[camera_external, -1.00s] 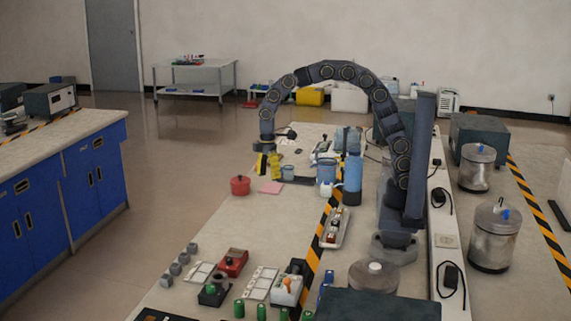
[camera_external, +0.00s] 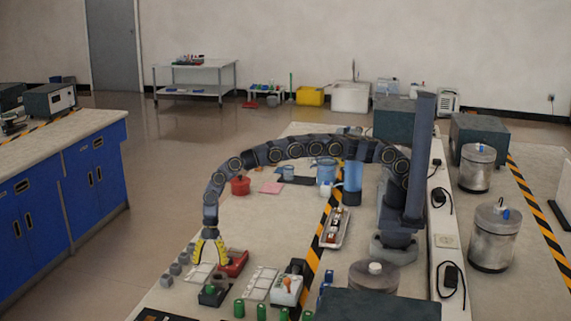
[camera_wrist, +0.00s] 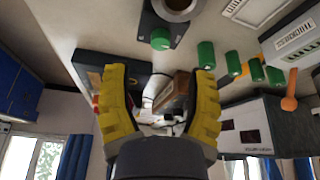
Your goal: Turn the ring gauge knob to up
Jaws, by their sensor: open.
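A small black box with a green knob (camera_external: 211,289) stands near the front of the bench, and I take it to be the ring gauge. In the wrist view, a dark unit with a green knob (camera_wrist: 160,39) and a grey round ring (camera_wrist: 178,6) lies beyond my fingertips. I cannot tell which way the knob points. My gripper (camera_external: 209,263) hangs fingers-down just behind the black box, beside the red box (camera_external: 233,262). Its yellow fingers are spread, also in the wrist view (camera_wrist: 160,72), and I see nothing clamped between them.
A white box with an orange lever (camera_external: 287,289) stands to the right. Several green cylinders (camera_external: 239,308) stand in front, and grey blocks (camera_external: 176,269) line the left edge. A white panel (camera_external: 260,283) lies between the boxes. The bench behind my gripper is fairly clear.

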